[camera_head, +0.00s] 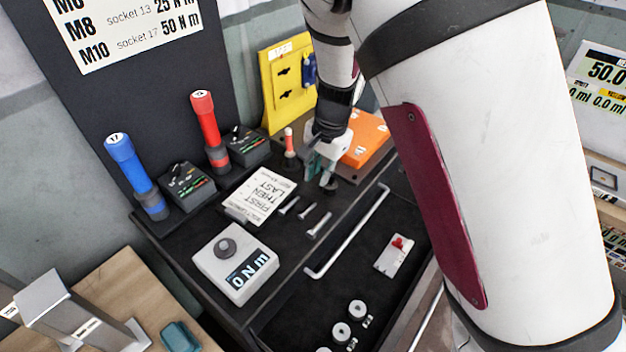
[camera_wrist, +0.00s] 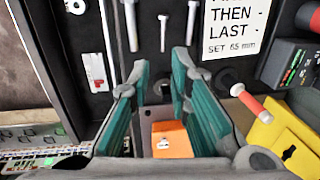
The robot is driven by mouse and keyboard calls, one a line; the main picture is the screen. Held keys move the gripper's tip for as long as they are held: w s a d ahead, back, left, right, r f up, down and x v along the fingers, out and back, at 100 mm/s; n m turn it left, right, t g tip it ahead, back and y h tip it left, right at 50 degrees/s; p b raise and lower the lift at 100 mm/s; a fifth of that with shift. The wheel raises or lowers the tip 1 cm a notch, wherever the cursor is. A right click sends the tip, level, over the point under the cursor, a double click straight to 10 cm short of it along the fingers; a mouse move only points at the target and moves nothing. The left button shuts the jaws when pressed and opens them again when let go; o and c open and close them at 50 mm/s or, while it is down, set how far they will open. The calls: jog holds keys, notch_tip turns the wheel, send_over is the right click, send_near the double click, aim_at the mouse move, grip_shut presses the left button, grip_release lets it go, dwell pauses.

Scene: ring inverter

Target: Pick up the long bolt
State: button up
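Three bolts lie side by side on the dark tray. The longest bolt (camera_head: 319,224) is the one nearest the long bent bar, and in the wrist view it (camera_wrist: 131,26) runs off the top edge. A middle bolt (camera_head: 306,212) and a bolt by the white sheet (camera_head: 289,205) lie beside it; the wrist view shows them too, the middle one (camera_wrist: 163,33) and the other (camera_wrist: 191,20). My gripper (camera_head: 322,178) is above the far end of the tray, beyond the bolts. In the wrist view my gripper (camera_wrist: 153,78) is open, its teal pads apart with nothing held between them.
The printed sheet (camera_head: 261,196) lies left. An orange block (camera_head: 366,139), yellow stand (camera_head: 287,85) and red-tipped peg (camera_head: 289,142) stand close around my gripper.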

send_over(310, 209)
jog(key=d, duration=0.1)
jog(key=f, duration=0.8)
jog(key=shift+s+d+f, duration=0.2)
jog(key=shift+s, duration=0.05)
jog(key=shift+w+a+f, duration=0.1)
jog(key=shift+a+f, duration=0.1)
jog(key=shift+f, duration=0.75)
jog(key=shift+a+f, duration=0.25)
jog(key=shift+f, duration=0.75)
jog(key=shift+w+a+f, duration=0.1)
jog(key=shift+a+f, duration=0.1)
jog(key=shift+f, duration=0.75)
jog(key=shift+c, duration=0.3)
grip_shut()
